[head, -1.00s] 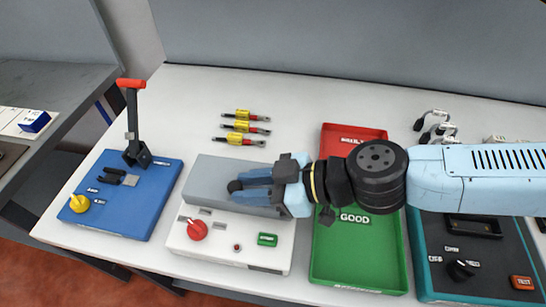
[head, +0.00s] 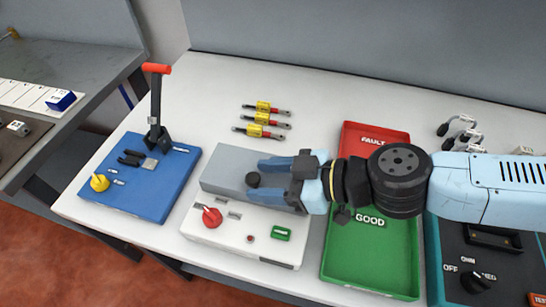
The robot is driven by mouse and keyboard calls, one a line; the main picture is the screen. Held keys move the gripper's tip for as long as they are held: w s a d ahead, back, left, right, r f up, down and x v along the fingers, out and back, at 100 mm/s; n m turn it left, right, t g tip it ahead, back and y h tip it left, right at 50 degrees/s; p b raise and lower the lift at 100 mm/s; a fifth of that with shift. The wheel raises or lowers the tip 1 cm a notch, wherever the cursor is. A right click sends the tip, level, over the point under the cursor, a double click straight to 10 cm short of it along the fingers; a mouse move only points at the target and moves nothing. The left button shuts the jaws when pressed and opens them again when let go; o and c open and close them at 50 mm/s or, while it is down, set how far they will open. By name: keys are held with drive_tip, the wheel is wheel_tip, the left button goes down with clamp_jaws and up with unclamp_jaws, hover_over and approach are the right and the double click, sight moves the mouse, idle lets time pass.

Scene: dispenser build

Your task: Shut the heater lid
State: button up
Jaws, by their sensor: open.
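The heater is a white box (head: 204,237) with a red knob (head: 212,217) and a green button (head: 281,233) on its front. Its grey lid (head: 228,163) lies flat over the back part of the box and looks closed. A dark round knob (head: 253,180) stands on the lid. My gripper (head: 256,178) is over the lid from the right, its two blue fingers spread apart on either side of the dark knob. The fingers hold nothing. I cannot tell whether they touch the lid. The lid's right end is partly hidden by my gripper.
A blue press (head: 130,190) with an upright red-handled lever stands at the left. Several yellow-banded cables (head: 263,118) lie behind the heater. A red and green tray (head: 345,275) is at the right, under my arm. A teal tester (head: 450,290) is farther right.

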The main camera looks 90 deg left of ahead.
drive_tip(key=v, duration=1.4)
drive_tip(key=shift+f, duration=0.15)
idle(0.5)
